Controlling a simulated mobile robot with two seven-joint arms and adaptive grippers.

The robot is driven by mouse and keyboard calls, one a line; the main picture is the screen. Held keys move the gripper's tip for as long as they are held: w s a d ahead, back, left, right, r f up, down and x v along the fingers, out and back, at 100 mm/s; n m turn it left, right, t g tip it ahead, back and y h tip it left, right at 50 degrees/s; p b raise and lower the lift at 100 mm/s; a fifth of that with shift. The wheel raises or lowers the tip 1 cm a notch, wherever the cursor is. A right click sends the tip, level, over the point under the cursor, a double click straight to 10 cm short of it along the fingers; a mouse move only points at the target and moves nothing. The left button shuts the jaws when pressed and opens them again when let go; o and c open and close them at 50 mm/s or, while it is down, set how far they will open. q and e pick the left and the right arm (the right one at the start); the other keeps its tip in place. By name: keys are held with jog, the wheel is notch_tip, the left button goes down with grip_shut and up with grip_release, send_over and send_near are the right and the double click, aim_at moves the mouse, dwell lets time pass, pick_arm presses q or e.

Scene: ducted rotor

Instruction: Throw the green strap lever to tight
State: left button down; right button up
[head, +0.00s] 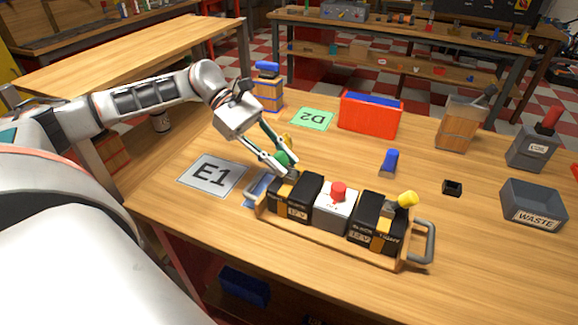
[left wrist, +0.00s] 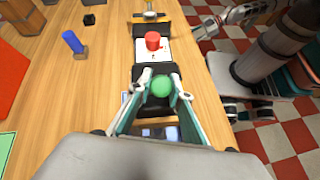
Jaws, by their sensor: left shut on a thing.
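The green lever knob (head: 281,159) stands at the left end of a wooden tray (head: 330,238) of battery boxes, over the left black 12 V battery (head: 297,197). My left gripper (head: 281,163) reaches down to it and is shut on it. In the left wrist view the green knob (left wrist: 161,87) sits between the two fingertips (left wrist: 160,92). The lever's stem and the strap under it are mostly hidden by the fingers. At the upper right of the left wrist view, a small part of what looks like my right gripper (left wrist: 238,14) shows; its jaws are unclear.
A white box with a red button (head: 337,208) and a black battery with a yellow knob (head: 406,200) share the tray. An E1 card (head: 212,176) lies left.

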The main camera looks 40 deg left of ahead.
pick_arm(q)
jog(key=shift+a+f+b, duration=0.1)
jog(key=shift+f+b, duration=0.2)
jog(key=shift+r+h, duration=0.1)
jog(key=shift+h, duration=0.2)
jog(key=shift+r, duration=0.1)
jog(key=c, duration=1.8)
grip_release()
jog(key=v, duration=1.2)
jog(key=shift+s, duration=0.15)
